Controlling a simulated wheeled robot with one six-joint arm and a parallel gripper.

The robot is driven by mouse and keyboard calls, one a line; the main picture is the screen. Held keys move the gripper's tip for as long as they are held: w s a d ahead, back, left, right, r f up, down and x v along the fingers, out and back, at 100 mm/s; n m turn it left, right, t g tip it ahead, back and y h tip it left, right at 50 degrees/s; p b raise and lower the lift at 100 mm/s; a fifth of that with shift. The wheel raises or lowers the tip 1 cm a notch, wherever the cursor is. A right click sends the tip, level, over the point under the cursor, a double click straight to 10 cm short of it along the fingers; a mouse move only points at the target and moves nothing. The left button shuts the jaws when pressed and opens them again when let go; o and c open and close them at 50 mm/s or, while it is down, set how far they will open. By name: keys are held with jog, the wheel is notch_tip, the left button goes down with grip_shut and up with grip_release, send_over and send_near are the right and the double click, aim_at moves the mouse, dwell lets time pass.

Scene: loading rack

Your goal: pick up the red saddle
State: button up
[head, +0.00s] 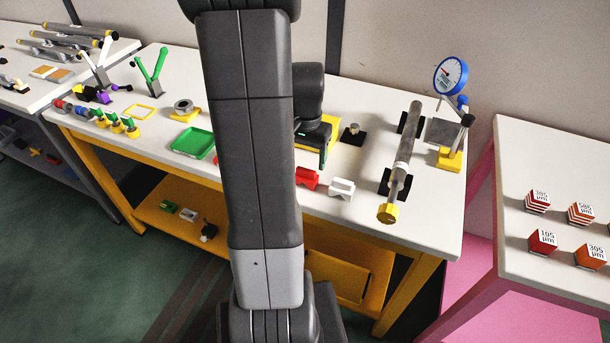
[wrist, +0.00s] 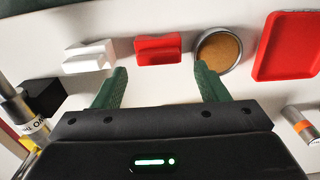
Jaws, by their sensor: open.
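The red saddle (head: 307,180) sits on the white table near its front edge, just right of my arm in the head view. In the wrist view the red saddle (wrist: 158,49) lies ahead of my gripper (wrist: 160,84), between the lines of its two green fingers. The gripper is open and empty, and the saddle is beyond the fingertips, apart from them. In the head view my gripper (head: 312,152) is behind the saddle, partly hidden by my arm. A white saddle (head: 341,190) stands beside the red one; it also shows in the wrist view (wrist: 88,57).
A round dish with a brown face (wrist: 220,52) lies close to the red saddle, near one finger. A red tray (wrist: 287,45) lies farther right. A metal cylinder on black supports (head: 404,155) and a blue dial gauge (head: 451,76) stand right of the saddles.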

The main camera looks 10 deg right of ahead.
aim_at(306, 170)
jog(key=shift+s+f+p, duration=0.2)
jog(key=shift+f+p, duration=0.25)
jog(key=shift+f, duration=2.85)
jog(key=c, duration=0.7)
